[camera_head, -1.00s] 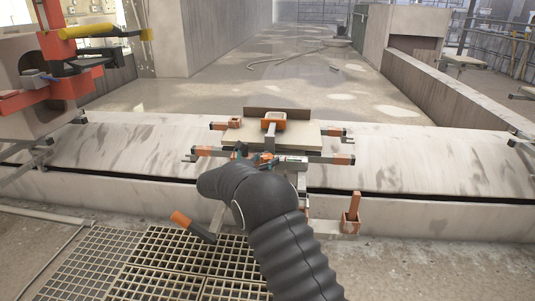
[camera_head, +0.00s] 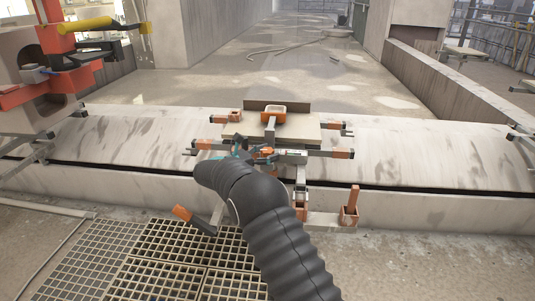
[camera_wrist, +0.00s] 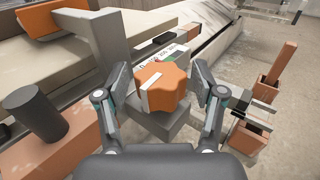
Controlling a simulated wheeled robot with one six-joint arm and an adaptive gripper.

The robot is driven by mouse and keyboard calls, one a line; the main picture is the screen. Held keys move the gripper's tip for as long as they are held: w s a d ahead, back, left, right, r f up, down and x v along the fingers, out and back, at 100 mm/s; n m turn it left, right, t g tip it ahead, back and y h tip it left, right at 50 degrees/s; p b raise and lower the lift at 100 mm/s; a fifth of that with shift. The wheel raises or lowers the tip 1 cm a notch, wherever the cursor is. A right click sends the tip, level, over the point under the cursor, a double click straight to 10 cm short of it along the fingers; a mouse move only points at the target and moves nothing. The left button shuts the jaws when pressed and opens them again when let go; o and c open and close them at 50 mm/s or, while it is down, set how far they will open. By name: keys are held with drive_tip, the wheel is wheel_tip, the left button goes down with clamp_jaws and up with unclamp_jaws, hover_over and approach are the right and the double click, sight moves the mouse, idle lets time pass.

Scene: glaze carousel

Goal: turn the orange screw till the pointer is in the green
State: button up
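The orange screw (camera_wrist: 165,84) is a lobed knob with a white mark on its top, in the middle of the wrist view. My gripper (camera_wrist: 159,76) has its fingers apart on either side of the knob. A gap shows at the left finger; the right finger is very close, and I cannot tell if it touches. A white scale strip (camera_wrist: 172,55) with some green lies just beyond the knob. The pointer cannot be made out. In the head view, my gripper (camera_head: 252,155) is at the fixture, and my arm hides the knob.
The fixture's pale board (camera_head: 300,131) sits on a long stone ledge (camera_head: 420,155). Orange-tipped bars stick out on both sides. An upright brown handle in a small holder (camera_head: 350,212) stands at right. A dark cylinder (camera_wrist: 36,112) is left of the gripper. Floor grating (camera_head: 170,265) lies in front.

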drive_tip(key=shift+s, duration=0.1)
drive_tip(key=v, duration=1.2)
drive_tip(key=s+d+r+m+g+y, duration=0.1)
drive_tip(key=s+d+r+m+g, duration=0.2)
drive_tip(key=d, duration=0.5)
drive_tip(key=d+r+m+g+y, duration=0.1)
drive_tip(key=d+r+m+g, duration=0.15)
drive_tip(key=d+r, duration=0.4)
drive_tip(key=s+d+r+m+g+y+p, duration=0.1)
drive_tip(key=s+d+r+m+y, duration=0.15)
drive_tip(key=s+d, duration=0.3)
drive_tip(key=s+d+r+m+g+y, duration=0.1)
drive_tip(key=s+d+m+y, duration=0.15)
drive_tip(key=s+d, duration=0.35)
drive_tip(key=s+d+f+m+t+y, duration=0.1)
drive_tip(key=s+d+m+y, duration=0.2)
drive_tip(key=s+m, duration=0.4)
drive_tip(key=s+d+f+m+t+y+p, duration=0.1)
drive_tip(key=s+m, duration=0.7)
drive_tip(key=s, duration=1.2)
drive_tip(key=d+f+y, duration=0.1)
drive_tip(key=d+y, duration=0.1)
drive_tip(key=y, duration=0.1)
drive_tip(key=shift+s+d, duration=0.25)
